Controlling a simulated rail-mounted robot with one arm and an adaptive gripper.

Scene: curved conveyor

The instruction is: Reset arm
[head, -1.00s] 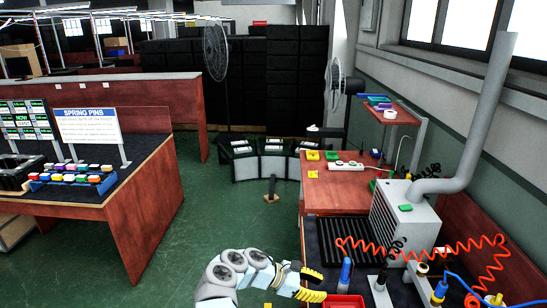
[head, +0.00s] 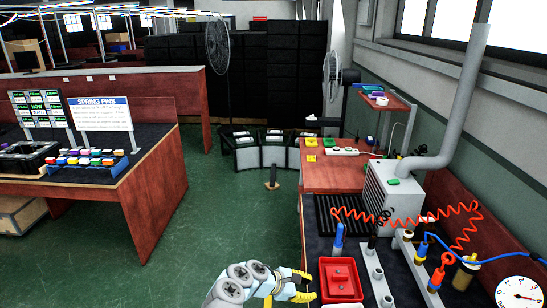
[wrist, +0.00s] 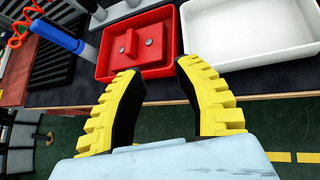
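My gripper (head: 308,285) is at the bottom middle of the head view, left of the workbench's red tray (head: 322,293). In the wrist view my gripper (wrist: 158,66) has its two yellow ridged fingers apart, with nothing between them.
A white tray (wrist: 190,40) sits right of the red one. Tools with coiled red and blue hoses (head: 440,270) crowd the bench at right. The curved conveyor (head: 262,152) stands ahead. Green floor (head: 225,205) is open between the bench and the left table (head: 160,175).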

